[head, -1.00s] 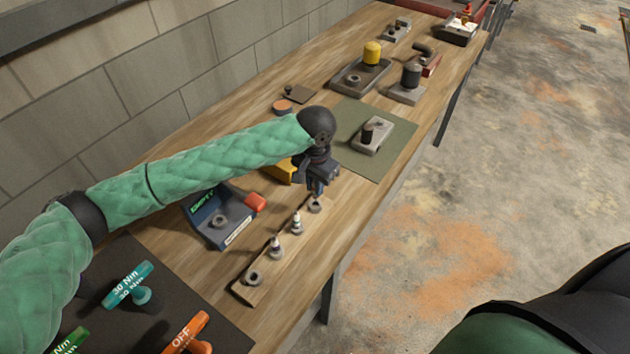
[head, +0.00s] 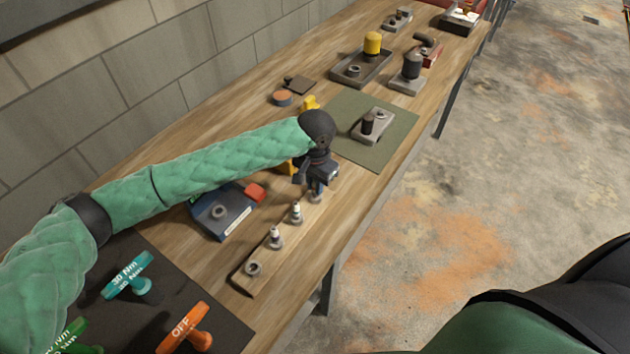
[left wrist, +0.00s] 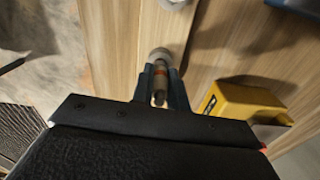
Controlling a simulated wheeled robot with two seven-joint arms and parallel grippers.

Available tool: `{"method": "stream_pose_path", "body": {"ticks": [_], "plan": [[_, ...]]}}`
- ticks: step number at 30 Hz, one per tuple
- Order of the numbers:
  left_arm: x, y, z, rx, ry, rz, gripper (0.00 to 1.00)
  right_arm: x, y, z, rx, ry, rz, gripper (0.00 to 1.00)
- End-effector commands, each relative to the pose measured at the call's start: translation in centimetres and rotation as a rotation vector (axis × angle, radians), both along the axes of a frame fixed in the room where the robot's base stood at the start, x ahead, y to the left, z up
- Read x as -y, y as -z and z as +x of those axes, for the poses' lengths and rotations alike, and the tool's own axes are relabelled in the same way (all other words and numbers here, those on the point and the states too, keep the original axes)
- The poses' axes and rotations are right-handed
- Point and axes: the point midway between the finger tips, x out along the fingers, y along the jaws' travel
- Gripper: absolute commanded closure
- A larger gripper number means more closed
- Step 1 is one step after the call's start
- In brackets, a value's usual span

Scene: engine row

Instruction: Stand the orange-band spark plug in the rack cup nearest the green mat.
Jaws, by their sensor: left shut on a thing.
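My left gripper (head: 318,188) is shut on the orange-band spark plug, just above the far end of the wooden rack (head: 244,284). In the left wrist view the plug (left wrist: 160,76) shows its orange band between the fingers (left wrist: 160,92). Its far end meets or overlaps the grey round rack cup (left wrist: 160,55). I cannot tell how deep it sits. In the head view this end cup (head: 316,198), nearest the green mat (head: 385,156), is partly hidden by the gripper. Two other plugs stand in the middle cups; the near end cup (head: 253,269) is empty. My right gripper is out of view.
A blue box (head: 222,212) with a red part stands left of the rack. A yellow object (left wrist: 245,103) is close beside the gripper. A grey block (head: 372,127) lies on the mat. A dark mat with handled tools (head: 130,275) is at the near left. The bench edge runs right of the rack.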

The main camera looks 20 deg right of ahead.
Motion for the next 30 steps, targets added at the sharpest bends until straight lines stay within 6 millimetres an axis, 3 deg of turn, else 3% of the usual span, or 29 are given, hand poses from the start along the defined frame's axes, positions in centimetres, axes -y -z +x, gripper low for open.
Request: {"method": "stream_pose_path", "body": {"ticks": [10, 11, 14, 15, 20, 26, 28, 30], "plan": [[0.0, 0.1, 0.0, 0.000, 0.000, 0.000, 1.00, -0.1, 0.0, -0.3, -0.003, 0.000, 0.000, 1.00], [0.0, 0.1, 0.0, 0.000, 0.000, 0.000, 0.81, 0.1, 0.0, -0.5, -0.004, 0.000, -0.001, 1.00], [0.0, 0.1, 0.0, 0.001, 0.000, 0.001, 0.61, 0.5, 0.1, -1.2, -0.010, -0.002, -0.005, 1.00], [0.0, 0.1, 0.0, 0.001, 0.000, 0.001, 0.59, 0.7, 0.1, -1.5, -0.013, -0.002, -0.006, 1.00], [0.0, 0.1, 0.0, 0.001, 0.000, 0.001, 0.59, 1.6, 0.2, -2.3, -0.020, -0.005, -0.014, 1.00], [0.0, -0.3, 0.1, 0.001, 0.000, 0.000, 0.59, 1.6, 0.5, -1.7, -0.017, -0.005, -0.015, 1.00], [0.0, -0.9, 0.1, 0.003, 0.000, -0.001, 0.59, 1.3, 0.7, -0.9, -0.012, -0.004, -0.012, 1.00], [0.1, -1.8, 0.1, 0.003, 0.001, -0.001, 0.59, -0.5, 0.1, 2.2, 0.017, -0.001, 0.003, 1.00]]}}
